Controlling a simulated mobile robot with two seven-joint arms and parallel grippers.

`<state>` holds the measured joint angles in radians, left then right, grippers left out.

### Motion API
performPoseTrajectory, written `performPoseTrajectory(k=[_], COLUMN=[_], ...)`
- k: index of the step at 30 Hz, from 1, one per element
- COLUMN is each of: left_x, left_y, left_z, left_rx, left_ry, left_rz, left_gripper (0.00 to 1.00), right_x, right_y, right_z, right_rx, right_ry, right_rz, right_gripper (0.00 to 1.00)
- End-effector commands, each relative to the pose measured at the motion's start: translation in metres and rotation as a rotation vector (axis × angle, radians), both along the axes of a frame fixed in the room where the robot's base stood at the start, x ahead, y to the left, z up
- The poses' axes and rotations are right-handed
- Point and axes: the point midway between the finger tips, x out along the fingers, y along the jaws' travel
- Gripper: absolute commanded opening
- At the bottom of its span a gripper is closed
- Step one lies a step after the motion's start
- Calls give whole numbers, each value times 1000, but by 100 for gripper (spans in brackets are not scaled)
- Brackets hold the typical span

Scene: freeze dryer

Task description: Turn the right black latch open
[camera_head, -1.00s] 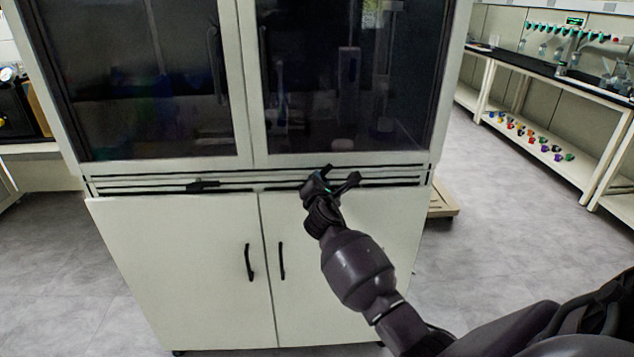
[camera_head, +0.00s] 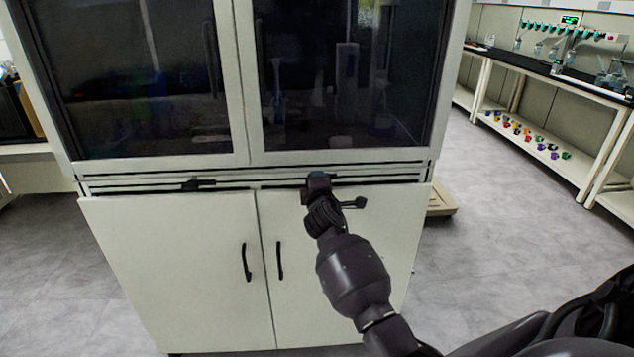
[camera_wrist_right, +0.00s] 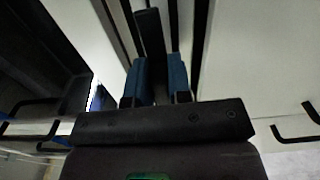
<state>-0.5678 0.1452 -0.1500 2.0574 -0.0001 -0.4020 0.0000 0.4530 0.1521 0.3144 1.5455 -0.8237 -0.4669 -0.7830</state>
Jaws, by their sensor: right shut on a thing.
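The right black latch (camera_wrist_right: 150,35) shows as a dark bar between the two blue fingers of my right gripper (camera_wrist_right: 159,80) in the right wrist view. The gripper is shut on it. In the head view my right gripper (camera_head: 319,181) is at the slatted strip just below the right glass door and hides most of the latch. The left black latch (camera_head: 197,184) lies about level on the same strip, to the left. My left gripper is not in view.
The white cabinet (camera_head: 180,260) has dark glass doors (camera_head: 345,80) above and two lower doors with black handles (camera_head: 246,262). At right, a bench (camera_head: 560,78) carries glassware, with small coloured items on its lower shelf.

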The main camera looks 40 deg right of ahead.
Motion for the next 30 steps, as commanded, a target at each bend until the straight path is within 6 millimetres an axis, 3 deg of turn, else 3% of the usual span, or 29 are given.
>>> performPoseTrajectory(k=[20,21,24,30], left_x=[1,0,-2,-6], left_y=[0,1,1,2], left_z=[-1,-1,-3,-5], left_rx=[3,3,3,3], left_ry=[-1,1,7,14], left_rz=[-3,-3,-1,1], left_gripper=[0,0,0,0], right_x=[0,0,0,0], right_y=[0,0,0,0], right_z=[-2,-2,-1,-1], right_rx=[50,50,50,47], right_ry=[-29,-29,-28,-28], right_rz=[0,0,0,0], right_gripper=[0,25,40,43])
